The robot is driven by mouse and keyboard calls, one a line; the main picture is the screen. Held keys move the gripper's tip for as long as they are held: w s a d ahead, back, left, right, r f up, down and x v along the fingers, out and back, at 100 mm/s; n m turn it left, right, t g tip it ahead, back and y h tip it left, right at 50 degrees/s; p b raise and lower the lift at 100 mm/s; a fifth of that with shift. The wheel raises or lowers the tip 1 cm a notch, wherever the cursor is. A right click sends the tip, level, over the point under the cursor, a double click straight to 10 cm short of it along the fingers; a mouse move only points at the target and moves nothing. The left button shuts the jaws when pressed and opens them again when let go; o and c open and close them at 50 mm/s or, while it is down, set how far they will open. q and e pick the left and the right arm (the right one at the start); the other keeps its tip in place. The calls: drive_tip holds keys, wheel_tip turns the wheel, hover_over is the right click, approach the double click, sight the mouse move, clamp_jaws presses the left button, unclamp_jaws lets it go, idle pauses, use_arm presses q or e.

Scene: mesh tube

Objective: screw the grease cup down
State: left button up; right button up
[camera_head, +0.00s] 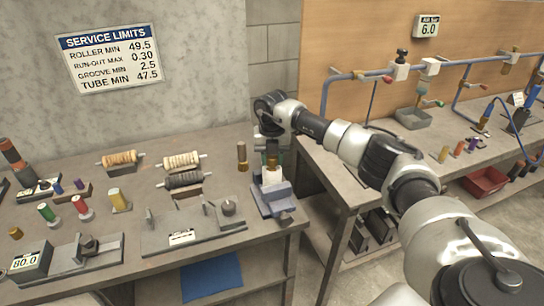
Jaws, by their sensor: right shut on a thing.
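My right arm reaches in from the right to the bench's right end. My right gripper (272,158) points down over a grey-blue fixture (273,198) with a pale upper part. It is shut on a small piece at the top of this fixture, which looks like the grease cup. The fingers hide most of that piece, so its thread and how far down it sits cannot be told. My left gripper is not in view.
A brass-topped cylinder (242,157) stands close left of the fixture. Spool-like rollers on stands (183,180), a gauge plate (180,238) and a display reading 80.0 (30,262) are on the bench (140,200). A second bench (337,184) with piping stands right.

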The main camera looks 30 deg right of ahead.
drive_tip(key=m+p, duration=0.1)
drive_tip(key=m, duration=0.3)
drive_tip(key=shift+r+m, duration=0.1)
drive_tip(key=shift+m, duration=0.2)
drive_tip(key=m+p, duration=0.1)
drive_tip(key=m, duration=0.3)
drive_tip(key=shift+m, duration=0.3)
drive_tip(key=m+p, duration=0.1)
drive_tip(key=m, duration=0.3)
drive_tip(key=shift+p, duration=0.4)
drive_tip(key=shift+m+p, duration=0.85)
drive_tip(key=shift+m, duration=1.55)
drive_tip(key=o, duration=0.9)
